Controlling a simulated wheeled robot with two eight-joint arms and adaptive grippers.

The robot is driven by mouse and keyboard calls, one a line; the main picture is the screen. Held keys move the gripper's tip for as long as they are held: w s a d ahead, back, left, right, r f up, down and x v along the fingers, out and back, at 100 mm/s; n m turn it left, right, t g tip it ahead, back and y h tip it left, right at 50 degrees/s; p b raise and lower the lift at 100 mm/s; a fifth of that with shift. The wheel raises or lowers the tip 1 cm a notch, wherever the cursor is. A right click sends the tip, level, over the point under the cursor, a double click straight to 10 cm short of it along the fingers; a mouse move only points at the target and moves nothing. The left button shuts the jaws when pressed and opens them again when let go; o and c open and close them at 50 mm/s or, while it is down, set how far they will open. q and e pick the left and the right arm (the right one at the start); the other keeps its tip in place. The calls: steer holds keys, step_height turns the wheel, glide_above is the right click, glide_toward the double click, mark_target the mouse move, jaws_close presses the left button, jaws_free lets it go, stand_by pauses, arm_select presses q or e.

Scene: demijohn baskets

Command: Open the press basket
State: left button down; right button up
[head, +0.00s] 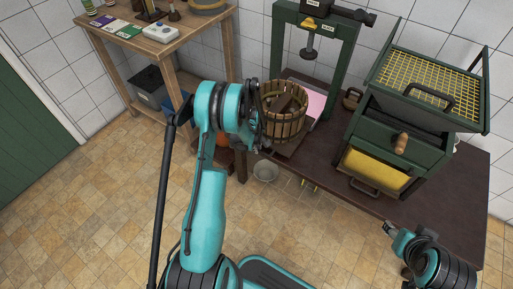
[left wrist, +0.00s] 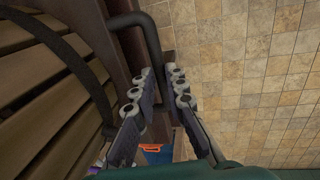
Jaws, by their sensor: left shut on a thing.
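The press basket (head: 284,122), with wooden slats and dark hoops, stands on the dark table under the green press frame. Brown pieces show inside its open top. Its slats and a dark hoop (left wrist: 75,60) fill the left of the left wrist view. My left gripper (head: 260,143) is at the basket's left side. In the left wrist view its fingers (left wrist: 163,90) are shut on a dark bent handle (left wrist: 150,40) beside the basket. Where the handle joins the basket is unclear. My right gripper (head: 392,230) is low at the right, its fingers too small to read.
The green press frame (head: 350,62) rises behind the basket. A green box with a yellow mesh top (head: 428,82) stands right on the dark table (head: 325,165). A metal bowl (head: 265,171) is on the floor.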

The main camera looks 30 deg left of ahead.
arm_select(q)
steer(key=shift+s, duration=0.1)
steer(key=c, duration=1.6)
jaws_free()
steer(key=shift+o, duration=0.2)
step_height(320, 180, up, 12)
steer(key=s, duration=0.2)
steer(key=shift+s+f, duration=0.1)
